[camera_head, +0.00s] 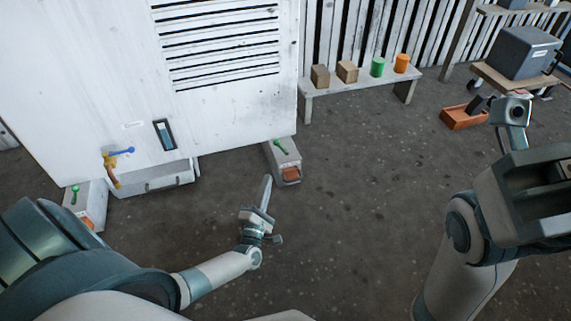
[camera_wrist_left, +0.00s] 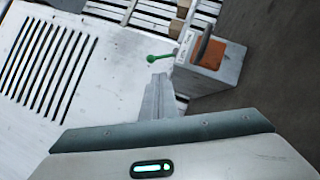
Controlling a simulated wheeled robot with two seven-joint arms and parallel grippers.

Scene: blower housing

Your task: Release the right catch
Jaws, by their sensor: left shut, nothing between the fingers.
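The right catch is a grey block (camera_head: 281,158) at the lower right corner of the white housing (camera_head: 225,120). It carries a small green lever (camera_head: 280,147) on top and an orange patch on its front. In the left wrist view the green lever (camera_wrist_left: 163,58) lies just beyond my fingertips, with the block (camera_wrist_left: 218,68) to its right. My left gripper (camera_head: 267,181) is shut and empty, apart from the block in the head view; it also shows in the wrist view (camera_wrist_left: 158,82). My right gripper (camera_head: 512,108) is far right, its fingers unclear.
A similar left block (camera_head: 91,203) with a green lever stands at the housing's left. Between them are a grey drawer-like box (camera_head: 155,180) and a blue-tipped yellow valve (camera_head: 112,165). A bench (camera_head: 350,82) with blocks and cylinders stands behind. The floor right of the catch is clear.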

